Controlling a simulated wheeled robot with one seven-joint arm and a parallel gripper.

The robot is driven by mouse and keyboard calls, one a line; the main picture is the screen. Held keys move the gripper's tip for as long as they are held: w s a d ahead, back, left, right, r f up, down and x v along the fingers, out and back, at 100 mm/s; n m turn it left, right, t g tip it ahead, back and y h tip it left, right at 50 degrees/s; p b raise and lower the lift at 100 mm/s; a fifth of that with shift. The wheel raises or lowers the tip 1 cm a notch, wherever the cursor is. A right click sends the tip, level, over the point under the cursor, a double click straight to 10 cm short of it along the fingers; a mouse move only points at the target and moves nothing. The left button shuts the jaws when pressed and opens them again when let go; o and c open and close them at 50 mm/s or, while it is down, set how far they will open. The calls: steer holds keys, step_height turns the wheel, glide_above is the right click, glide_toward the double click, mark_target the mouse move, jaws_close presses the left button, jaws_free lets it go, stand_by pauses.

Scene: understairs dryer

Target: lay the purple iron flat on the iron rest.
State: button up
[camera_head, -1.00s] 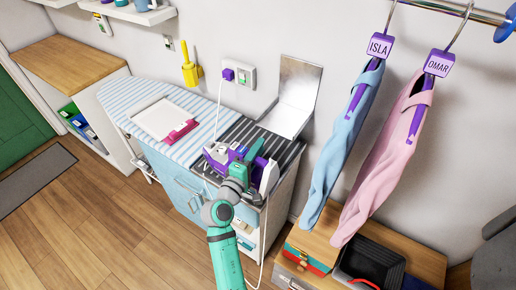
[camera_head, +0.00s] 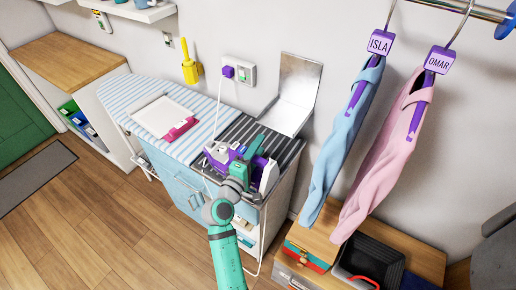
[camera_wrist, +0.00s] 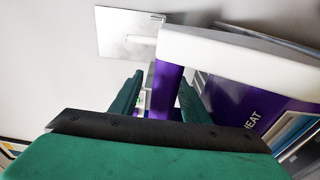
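The purple iron (camera_head: 267,176), white and purple, stands on the dark striped end of the ironing board, partly hidden by my gripper. In the wrist view its purple handle part (camera_wrist: 165,90) is between my gripper's two green fingers (camera_wrist: 155,98). The fingers are apart, with a visible gap on the left side of the handle part; contact on the right is unclear. My gripper (camera_head: 254,147) also shows in the head view, over the iron. The iron rest (camera_head: 290,115), a bent silver metal plate, stands behind the board end against the wall; it shows at the top of the wrist view (camera_wrist: 125,32).
A purple-white item (camera_head: 217,157) sits left of my gripper. A white tray (camera_head: 160,116) and a pink item (camera_head: 182,129) lie on the striped ironing board (camera_head: 207,105). A cord runs up to a wall socket (camera_head: 238,74). Hanging blue (camera_head: 340,140) and pink garments (camera_head: 385,160) are at right.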

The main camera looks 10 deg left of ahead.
steer(key=shift+f, duration=0.25)
steer(key=v, duration=1.1)
steer(key=shift+r, duration=0.15)
steer(key=shift+a, duration=0.1)
